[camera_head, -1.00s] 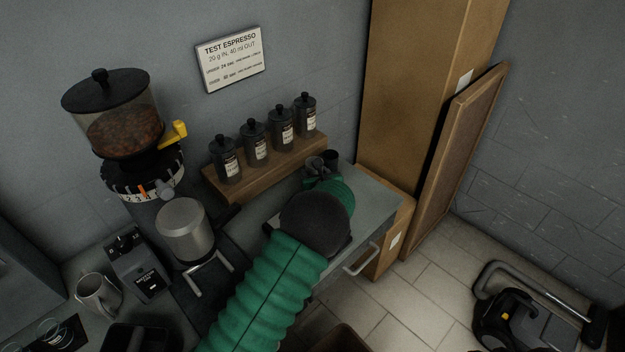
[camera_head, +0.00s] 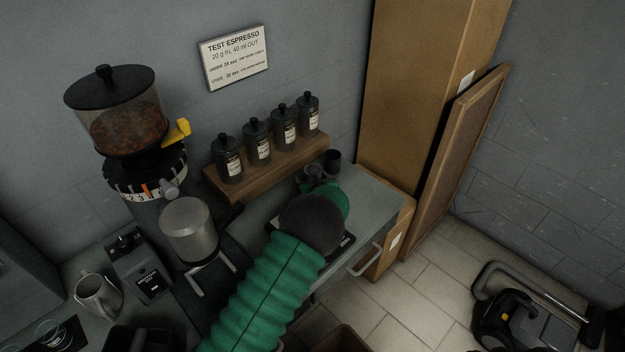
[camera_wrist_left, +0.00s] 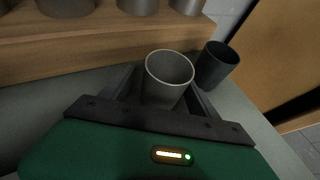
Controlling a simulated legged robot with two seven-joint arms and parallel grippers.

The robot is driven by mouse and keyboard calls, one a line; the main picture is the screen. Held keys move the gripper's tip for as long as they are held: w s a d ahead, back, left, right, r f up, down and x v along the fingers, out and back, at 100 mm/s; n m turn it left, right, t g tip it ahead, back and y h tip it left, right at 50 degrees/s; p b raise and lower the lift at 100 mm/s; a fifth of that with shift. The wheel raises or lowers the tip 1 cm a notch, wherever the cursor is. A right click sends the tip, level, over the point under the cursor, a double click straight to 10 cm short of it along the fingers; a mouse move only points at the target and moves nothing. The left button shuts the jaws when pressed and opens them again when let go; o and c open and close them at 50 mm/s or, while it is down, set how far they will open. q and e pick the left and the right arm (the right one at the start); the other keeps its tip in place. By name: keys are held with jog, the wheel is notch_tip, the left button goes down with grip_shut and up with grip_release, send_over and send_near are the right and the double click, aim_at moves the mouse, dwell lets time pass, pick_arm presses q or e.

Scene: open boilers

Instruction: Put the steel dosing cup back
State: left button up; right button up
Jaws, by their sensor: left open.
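A grey metal cup, which looks like the steel dosing cup (camera_wrist_left: 166,82), stands on the counter and shows between the fingers of my left gripper in the wrist view. My left gripper (camera_wrist_left: 163,95) is open, with one finger on each side of the cup; I cannot tell whether either touches it. In the head view the left gripper (camera_head: 318,172) is at the back right of the counter, below the shelf, and partly hides the grey cup. A larger brushed-steel cylinder (camera_head: 188,230) is at the grinder, above its fork (camera_head: 214,275). My right gripper is not in view.
A darker cup (camera_wrist_left: 217,65) stands close to the right finger. The wooden shelf (camera_head: 265,170) with several dark canisters is just behind. A flat black device (camera_head: 345,243) lies under my left wrist. A tall wooden cabinet (camera_head: 420,90) bounds the right side.

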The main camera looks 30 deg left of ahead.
pick_arm(q)
jog(key=shift+s+a+f, duration=0.1)
jog(key=shift+s, duration=0.1)
jog(key=v, duration=1.2)
jog(key=shift+p, duration=0.4)
